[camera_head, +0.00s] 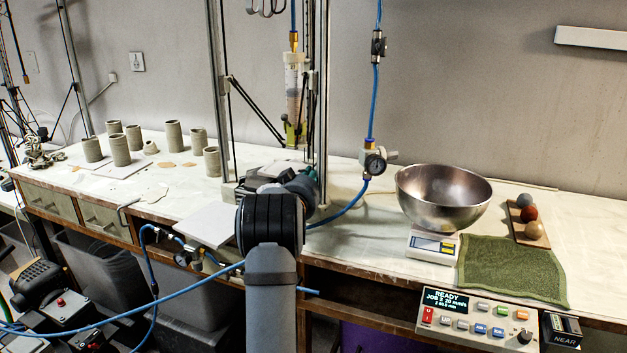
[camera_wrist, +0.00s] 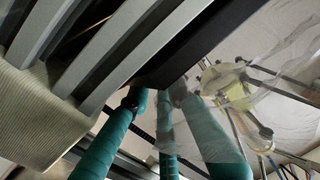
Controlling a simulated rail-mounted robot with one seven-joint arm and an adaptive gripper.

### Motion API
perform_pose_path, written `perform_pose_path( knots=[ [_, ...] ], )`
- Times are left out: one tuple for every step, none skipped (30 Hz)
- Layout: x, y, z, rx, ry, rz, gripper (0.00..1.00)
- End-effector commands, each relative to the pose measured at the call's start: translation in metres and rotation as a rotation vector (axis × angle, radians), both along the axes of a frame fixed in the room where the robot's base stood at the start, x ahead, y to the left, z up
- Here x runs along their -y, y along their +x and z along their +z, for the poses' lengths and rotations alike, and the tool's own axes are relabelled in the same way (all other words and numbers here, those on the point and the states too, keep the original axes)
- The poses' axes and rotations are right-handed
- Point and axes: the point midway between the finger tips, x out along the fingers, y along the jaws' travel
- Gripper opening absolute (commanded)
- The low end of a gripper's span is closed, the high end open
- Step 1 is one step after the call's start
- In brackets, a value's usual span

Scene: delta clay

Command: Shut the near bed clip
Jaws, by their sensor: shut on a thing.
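The clay printer's bed area (camera_head: 268,170) stands between the uprights on the bench, largely behind my arm. My gripper (camera_head: 312,182) is at its right front side, mostly hidden by my own wrist. In the wrist view my teal-wrapped fingers (camera_wrist: 160,97) reach up to the underside of a dark bar (camera_wrist: 205,40). They are shut on a small dark part there, whose outline is mostly covered by the fingertips. I cannot make out the near bed clip clearly in either view, nor tell whether that part is the clip.
A printer syringe (camera_head: 295,80) hangs above the bed. A steel bowl (camera_head: 443,195) sits on a scale (camera_head: 433,247). Several clay cylinders (camera_head: 120,150) stand at left. A control box (camera_head: 478,320) is at the front edge.

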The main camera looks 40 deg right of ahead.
Motion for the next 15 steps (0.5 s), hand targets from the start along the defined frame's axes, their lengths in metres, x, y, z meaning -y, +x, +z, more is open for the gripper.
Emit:
perform_pose_path(
  knots=[
    [-0.0033,0.0036,0.0122,0.007,-0.026,0.01,0.0],
    [-0.0033,0.0037,0.0122,0.006,-0.025,0.01,0.0],
    [-0.0035,0.0037,0.0123,0.006,-0.025,0.01,0.0],
    [-0.0036,0.0038,0.0123,0.006,-0.025,0.01,0.0],
    [-0.0036,0.0039,0.0123,0.006,-0.025,0.01,0.0],
    [-0.0038,0.0039,0.0123,0.006,-0.025,0.011,0.2],
    [-0.0038,0.004,0.0123,0.006,-0.025,0.011,0.22],
    [-0.0038,0.004,0.0122,0.006,-0.025,0.011,0.23],
    [-0.0037,0.0038,0.012,0.006,-0.025,0.01,0.26],
    [-0.0035,0.0037,0.0118,0.006,-0.025,0.01,0.28],
    [-0.0034,0.0036,0.0116,0.006,-0.024,0.01,0.29],
    [-0.0032,0.0035,0.0112,0.006,-0.023,0.009,0.32],
    [-0.003,0.0033,0.0109,0.006,-0.023,0.009,0.32],
    [-0.0028,0.0031,0.0105,0.006,-0.022,0.008,0.32],
    [-0.0026,0.0029,0.01,0.005,-0.021,0.008,0.32]
  ],
)
